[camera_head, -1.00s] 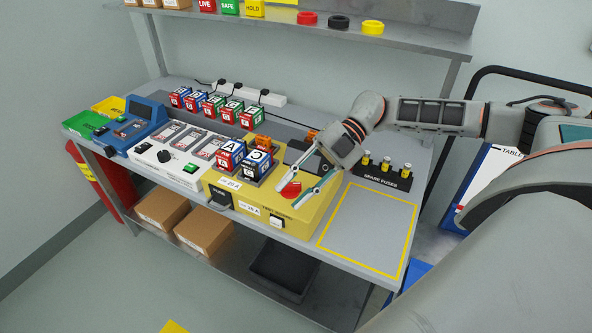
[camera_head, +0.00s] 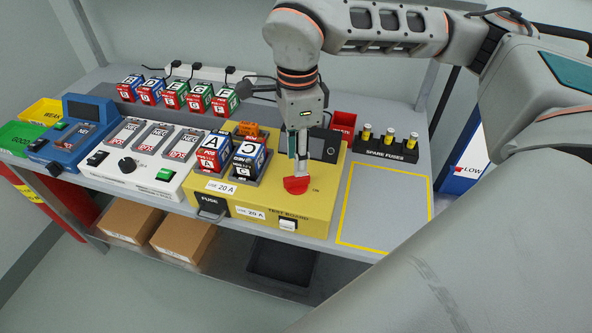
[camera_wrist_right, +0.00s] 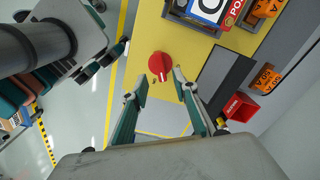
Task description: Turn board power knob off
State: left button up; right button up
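The red power knob (camera_head: 297,185) sits on the yellow test board (camera_head: 318,210), next to a small "ON" label. In the right wrist view the round knob (camera_wrist_right: 160,62) shows a white mark on its near side. My right gripper (camera_head: 301,172) points down over the knob. Its fingers (camera_wrist_right: 160,77) are apart, one toward each side of the knob, and empty. I cannot tell whether a fingertip touches it. The gripper hides part of the board behind it. My left gripper does not show in the head view.
Two battery blocks (camera_head: 247,158) stand in the board's slots left of the knob. A dark display (camera_head: 325,146) is behind it. Spare fuses (camera_head: 388,140) and a red bin (camera_head: 343,124) stand further back right. A yellow-outlined area (camera_head: 385,205) to the right is clear.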

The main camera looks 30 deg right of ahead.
aim_at(297, 182)
jog(key=shift+f, duration=2.75)
grip_shut()
